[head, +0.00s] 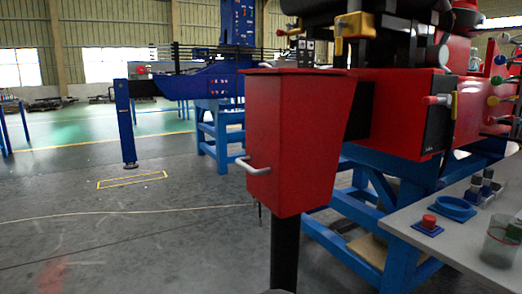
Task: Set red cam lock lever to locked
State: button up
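I cannot tell for sure which part is the red cam lock lever. A short red-tipped handle (434,100) sticks out from a black panel (438,125) on the red machine at right, with a yellow piece (454,104) beside it. Whether any lever is locked is too small to tell. My gripper is not in view.
Blue stands (345,235) carry the red machine at right. A grey table (425,250) at lower right holds a red button on a blue base (428,224), a blue ring (455,208) and a clear cup (500,243). Open floor (130,230) lies at left.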

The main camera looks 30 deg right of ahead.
aim_at(445, 99)
jog(key=z, duration=2.05)
